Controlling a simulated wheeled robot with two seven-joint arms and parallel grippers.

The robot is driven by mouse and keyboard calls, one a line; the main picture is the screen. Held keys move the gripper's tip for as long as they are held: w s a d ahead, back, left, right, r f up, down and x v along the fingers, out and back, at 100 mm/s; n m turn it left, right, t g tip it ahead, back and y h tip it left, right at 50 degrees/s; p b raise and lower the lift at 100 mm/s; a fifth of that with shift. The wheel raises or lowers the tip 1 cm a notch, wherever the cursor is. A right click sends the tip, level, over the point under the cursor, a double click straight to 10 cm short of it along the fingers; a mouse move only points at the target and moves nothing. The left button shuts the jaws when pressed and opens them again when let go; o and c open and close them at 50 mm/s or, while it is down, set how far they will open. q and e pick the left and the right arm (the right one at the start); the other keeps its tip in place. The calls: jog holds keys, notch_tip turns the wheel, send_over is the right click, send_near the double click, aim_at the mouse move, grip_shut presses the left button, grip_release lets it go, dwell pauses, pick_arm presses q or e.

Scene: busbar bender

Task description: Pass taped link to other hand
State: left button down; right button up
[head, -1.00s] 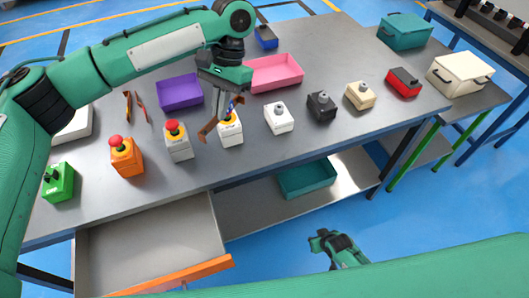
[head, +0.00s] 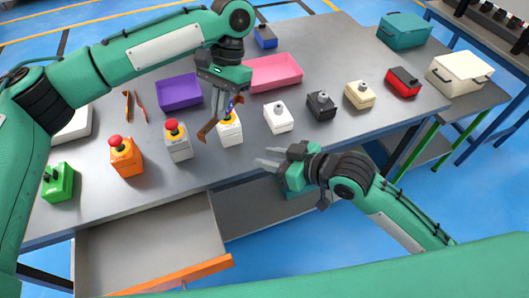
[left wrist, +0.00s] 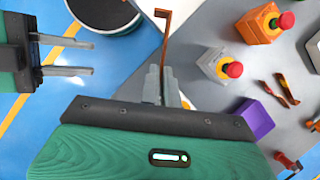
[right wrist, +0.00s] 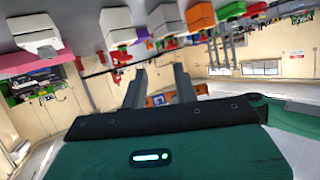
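My left gripper (head: 224,112) is shut on a bent copper link (head: 208,131), held above the table near the white box with the red-and-yellow button. Blue tape shows on the link near the fingers in the head view. In the left wrist view, the copper link (left wrist: 164,38) sticks out beyond the left fingertips (left wrist: 163,72). My right gripper (head: 262,157) is open and empty at the table's front edge, to the right of and below the link, apart from it. It also shows in the left wrist view (left wrist: 92,57). Its fingers are spread in the right wrist view (right wrist: 160,76).
Two other copper links (head: 134,106) lie at the left. A row of button boxes, including an orange one (head: 126,156) and a grey one (head: 178,142), stands along the front. Purple (head: 180,93) and pink (head: 277,72) trays lie behind. A drawer (head: 150,245) is open below.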

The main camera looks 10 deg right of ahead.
jog(key=s+a+r+n+y, duration=0.3)
jog(key=s+r, duration=0.2)
jog(key=r, duration=0.4)
jog(key=x, duration=1.1)
jog(key=shift+f, duration=0.25)
jog(key=shift+w, duration=0.1)
jog(key=shift+a, duration=0.1)
grip_shut()
pick_arm(q)
jog(key=c, duration=1.6)
grip_release()
jog(key=shift+o, duration=0.2)
jog(key=shift+r, duration=0.1)
